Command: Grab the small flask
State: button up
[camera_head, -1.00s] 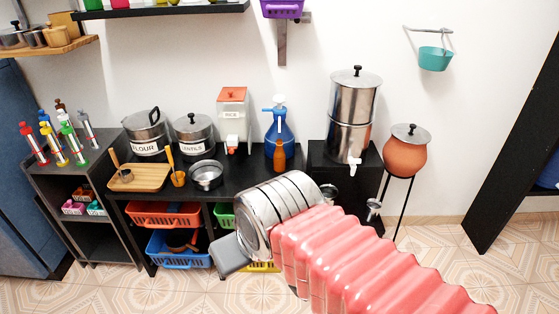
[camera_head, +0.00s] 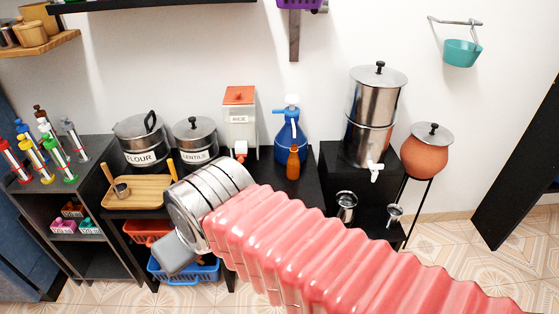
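No thing is clearly marked as the small flask. A small brown bottle (camera_head: 293,163) stands upright near the front edge of the black counter. Right behind it is a larger round blue bottle (camera_head: 290,135) with a white and blue top. I cannot tell which of them, if either, is the flask. My gripper (camera_head: 176,254) shows as a grey piece at the end of my pink ribbed arm, to the left of and lower in the picture than both bottles. Its fingertips are not clear, and I see nothing held in it.
A flour pot (camera_head: 139,142), a lentils pot (camera_head: 195,142), a rice dispenser (camera_head: 239,118) and a wooden tray (camera_head: 135,193) crowd the counter. A steel water dispenser (camera_head: 373,120) stands right of the bottles, beside a clay pot (camera_head: 426,152). Tiled floor (camera_head: 450,245) is open at right.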

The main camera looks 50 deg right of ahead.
aim_at(293, 163)
jog(key=z, duration=0.1)
jog(key=i, duration=0.9)
jog(key=z, duration=0.35)
